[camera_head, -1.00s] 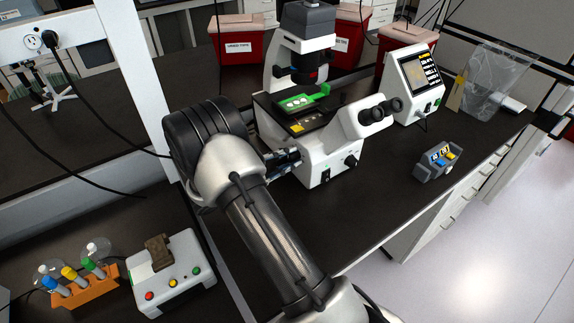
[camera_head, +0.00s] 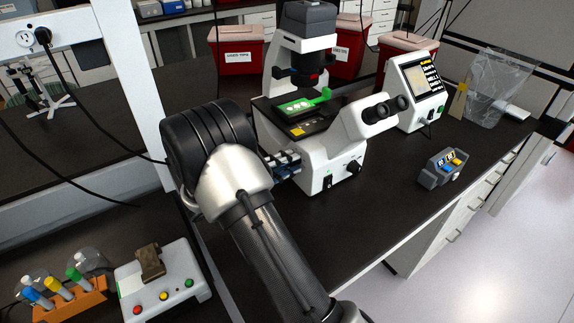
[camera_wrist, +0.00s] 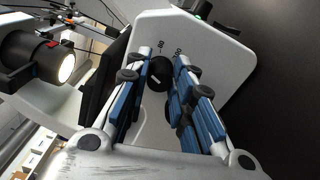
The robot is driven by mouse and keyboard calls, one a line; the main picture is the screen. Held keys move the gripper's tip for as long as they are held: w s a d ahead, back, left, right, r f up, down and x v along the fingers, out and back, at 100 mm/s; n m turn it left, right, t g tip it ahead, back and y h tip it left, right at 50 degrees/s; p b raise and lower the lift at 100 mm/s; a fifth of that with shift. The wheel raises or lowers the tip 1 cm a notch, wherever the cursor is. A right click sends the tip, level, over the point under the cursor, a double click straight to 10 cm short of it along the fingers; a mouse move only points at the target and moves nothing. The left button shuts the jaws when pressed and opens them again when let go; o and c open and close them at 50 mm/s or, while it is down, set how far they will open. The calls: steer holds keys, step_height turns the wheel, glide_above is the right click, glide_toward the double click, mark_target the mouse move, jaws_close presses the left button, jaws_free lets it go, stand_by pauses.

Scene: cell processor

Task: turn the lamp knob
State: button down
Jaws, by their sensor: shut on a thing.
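The lamp knob (camera_wrist: 160,73) is a small round black dial with a white mark, on the white side of the microscope base (camera_wrist: 225,70). In the wrist view my gripper (camera_wrist: 166,66) has its blue-padded fingers on either side of the knob, shut on it. In the head view my gripper (camera_head: 288,163) is against the left side of the microscope (camera_head: 345,140), and the lamp knob is hidden there. A lamp (camera_wrist: 67,68) glows at the left of the wrist view.
A control box (camera_head: 162,280) and a tube rack (camera_head: 65,300) stand at lower left. A grey pipette-tip-like holder (camera_head: 440,168) stands to the right, with bare bench around it.

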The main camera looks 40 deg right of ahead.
steer(key=c, duration=1.7)
jaws_free()
steer(key=shift+o, duration=0.2)
steer(key=a, duration=1.2)
steer(key=shift+w, duration=0.3)
steer(key=shift+r, duration=0.1)
